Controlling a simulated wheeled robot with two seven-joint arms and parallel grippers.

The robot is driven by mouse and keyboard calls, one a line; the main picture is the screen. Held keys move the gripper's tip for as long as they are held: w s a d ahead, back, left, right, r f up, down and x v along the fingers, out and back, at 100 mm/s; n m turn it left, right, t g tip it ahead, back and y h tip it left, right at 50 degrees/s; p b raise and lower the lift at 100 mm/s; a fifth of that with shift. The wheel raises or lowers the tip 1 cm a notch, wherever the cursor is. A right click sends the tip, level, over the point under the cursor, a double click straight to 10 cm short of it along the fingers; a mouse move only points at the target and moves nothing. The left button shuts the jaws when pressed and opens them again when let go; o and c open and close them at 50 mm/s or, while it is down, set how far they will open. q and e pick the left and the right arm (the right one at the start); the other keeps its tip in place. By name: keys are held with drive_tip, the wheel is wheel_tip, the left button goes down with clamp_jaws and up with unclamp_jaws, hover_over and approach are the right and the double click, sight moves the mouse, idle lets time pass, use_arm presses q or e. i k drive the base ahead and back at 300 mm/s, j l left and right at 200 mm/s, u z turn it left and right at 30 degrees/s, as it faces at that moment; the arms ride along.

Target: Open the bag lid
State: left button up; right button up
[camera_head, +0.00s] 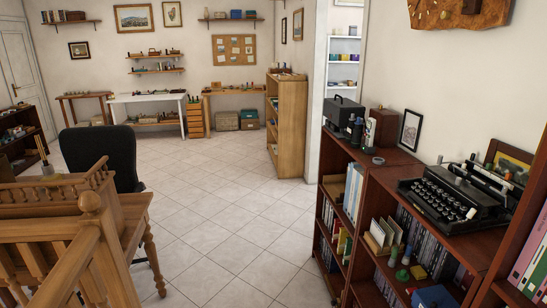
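I cannot make out a bag for certain. A dark box-like case (343,113) with a handle on top stands shut on the far end of the dark bookshelf. Two small cases or boxes, a tan one (227,121) and a greenish one (249,121), sit on the floor by the far wall; they are too small to tell if either is a bag. Neither of my grippers is in view.
A dark bookshelf (375,198) with a black typewriter (452,199) runs along the right. A wooden railing (50,240) and a black chair (98,150) stand at left. The tiled floor (215,215) between them is clear towards the light wooden shelf (287,125).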

sight(333, 107)
drive_tip(key=i+j+z, duration=0.25)
drive_tip(key=i, duration=0.2)
drive_tip(key=i+j+z, duration=0.1)
drive_tip(key=i+z, duration=0.2)
drive_tip(key=i, duration=0.15)
drive_tip(key=i+j+z, duration=0.4)
drive_tip(key=i+j, duration=0.3)
drive_tip(key=i+j+z, duration=0.2)
drive_tip(key=i+j, duration=0.2)
drive_tip(key=j, duration=0.2)
